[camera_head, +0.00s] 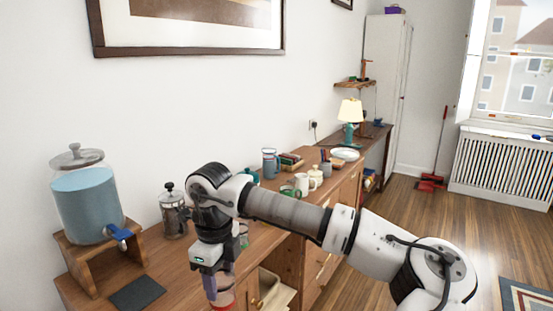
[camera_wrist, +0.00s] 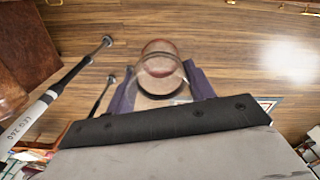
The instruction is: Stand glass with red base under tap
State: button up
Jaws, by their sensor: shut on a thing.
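The glass with the red base (camera_head: 224,293) is in my gripper (camera_head: 218,287), in front of the sideboard's front edge and low in the head view. In the wrist view the glass (camera_wrist: 161,62) shows as a clear rim with a reddish base, between my two purple fingers (camera_wrist: 160,92). My gripper is shut on it. The tap (camera_head: 118,233) is blue and white, at the lower front of a glass dispenser (camera_head: 88,203) with blue liquid. The dispenser stands on a wooden stand at the left. A dark square mat (camera_head: 137,292) lies below and in front of the tap, with nothing on it.
A French press (camera_head: 173,212) stands right of the dispenser. Mugs (camera_head: 302,184), a blue jug (camera_head: 270,163), plates and a lamp (camera_head: 350,113) stand farther along the sideboard (camera_head: 190,258). An open drawer (camera_head: 272,287) is right of the gripper.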

jog(key=w+d+f+n, duration=0.3)
jog(key=f+n, duration=0.2)
jog(key=f, duration=0.6)
jog(key=w+d+f+n, duration=0.3)
jog(key=f+n, duration=0.2)
jog(key=f, duration=0.6)
jog(key=s+d+f+n, duration=0.1)
jog(key=d+f+n, duration=0.1)
jog(key=f+n, duration=0.4)
jog(key=s+d+f+n, duration=0.1)
jog(key=d+f+n, duration=0.2)
jog(key=f, duration=1)
jog(key=n, duration=0.3)
jog(key=shift+s+d+f, duration=0.2)
jog(key=shift+s+f, duration=0.15)
jog(key=shift+s, duration=0.05)
jog(key=shift+s, duration=0.1)
